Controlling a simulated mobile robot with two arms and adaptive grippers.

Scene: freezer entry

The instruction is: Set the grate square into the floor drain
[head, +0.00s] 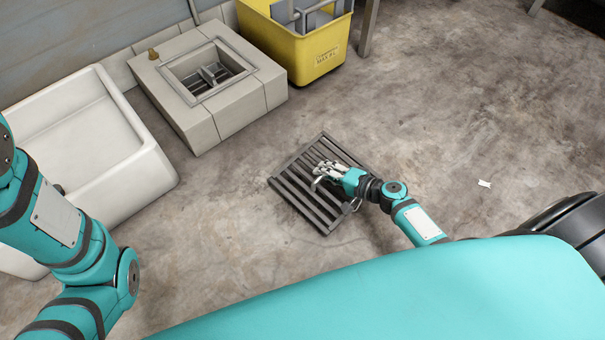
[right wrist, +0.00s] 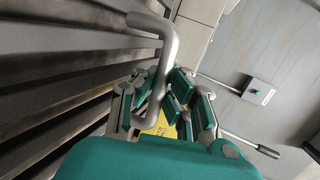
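The dark slatted grate (head: 288,196) lies roughly flat at the middle of the head view, turned at an angle; I cannot tell whether it touches the floor. It has bent metal handles. My right gripper (head: 324,171) is over its middle. In the right wrist view, one handle (right wrist: 168,55) passes between the fingertips of my right gripper (right wrist: 162,82), which look closed on it; slats fill the left side. The floor drain (head: 188,72) is a square, framed opening in a raised pale block, up and left of the grate. My left gripper is out of view.
A white basin (head: 150,155) stands left of the drain block. A yellow bucket (head: 312,60) stands at its right. A small brass-coloured piece (head: 153,54) sits on the block's back left. Bare floor lies between grate and block. A white scrap (head: 484,183) lies at right.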

